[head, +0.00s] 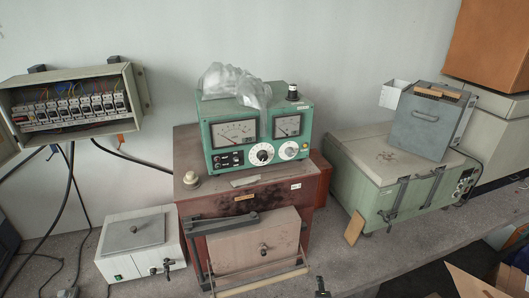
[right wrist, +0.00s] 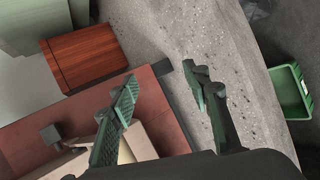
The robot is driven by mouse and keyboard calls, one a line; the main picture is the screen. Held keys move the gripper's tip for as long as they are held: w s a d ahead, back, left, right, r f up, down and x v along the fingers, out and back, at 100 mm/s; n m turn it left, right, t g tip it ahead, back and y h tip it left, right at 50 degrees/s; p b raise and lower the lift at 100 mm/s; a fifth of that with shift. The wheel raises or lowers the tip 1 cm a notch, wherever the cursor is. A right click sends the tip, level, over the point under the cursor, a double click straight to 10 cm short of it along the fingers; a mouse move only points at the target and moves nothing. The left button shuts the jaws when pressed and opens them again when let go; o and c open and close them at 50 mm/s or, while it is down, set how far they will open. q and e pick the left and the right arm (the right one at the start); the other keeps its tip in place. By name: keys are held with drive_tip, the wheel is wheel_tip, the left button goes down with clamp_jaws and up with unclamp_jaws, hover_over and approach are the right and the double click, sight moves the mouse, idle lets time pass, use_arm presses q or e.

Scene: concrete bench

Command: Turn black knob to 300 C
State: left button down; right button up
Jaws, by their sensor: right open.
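The green control box (head: 209,160) stands on the reddish-brown furnace in the head view, with two needle meters on its face. Below the meters, a round white dial with a dark knob (head: 262,154) sits left of a second, paler dial (head: 288,150). The temperature marks are too small to read. My right gripper (right wrist: 160,75) is open and empty in the right wrist view, with its two fingers apart above the furnace's corner and the bench. The knob does not show in that view. My left gripper is in neither view.
The furnace (head: 190,207) has a pale front door (head: 240,245) with a projecting frame. A white box (head: 140,240) stands left and a green case (head: 375,185) right. A crumpled clear bag (head: 232,82) lies on the control box. A green tray (right wrist: 292,92) shows in the wrist view.

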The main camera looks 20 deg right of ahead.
sight(263, 158)
drive_tip(key=w+a+r+n+t+h+p, duration=0.1)
drive_tip(key=w+a+r+n+t+p, duration=0.15)
drive_tip(key=r, duration=1.45)
drive_tip(key=w+a+r+n+t+h+p, duration=0.1)
drive_tip(key=w+r+n+t, duration=0.15)
drive_tip(key=r, duration=1.35)
drive_tip(key=w+a+r+n+t+y, duration=0.2)
drive_tip(key=w+a+r+n, duration=0.2)
drive_tip(key=w+r+n, duration=0.2)
drive_tip(key=w+a+r+n+t+y+p, duration=0.1)
drive_tip(key=w+a+r+n+t+y, duration=0.2)
drive_tip(key=w+a+r+n, duration=0.2)
drive_tip(key=w+a+r+n+t+y, duration=0.2)
drive_tip(key=w+a+r+n+y, duration=0.1)
drive_tip(key=w+r+n, duration=0.5)
drive_tip(key=shift+w+a+r+n, duration=0.2)
drive_tip(key=shift+w+a+n, duration=0.3)
drive_tip(key=shift+a+n, duration=0.25)
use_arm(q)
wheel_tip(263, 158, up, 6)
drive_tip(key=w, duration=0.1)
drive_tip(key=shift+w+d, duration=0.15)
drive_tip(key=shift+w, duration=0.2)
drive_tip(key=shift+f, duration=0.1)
use_arm(e)
drive_tip(key=c, duration=1.2)
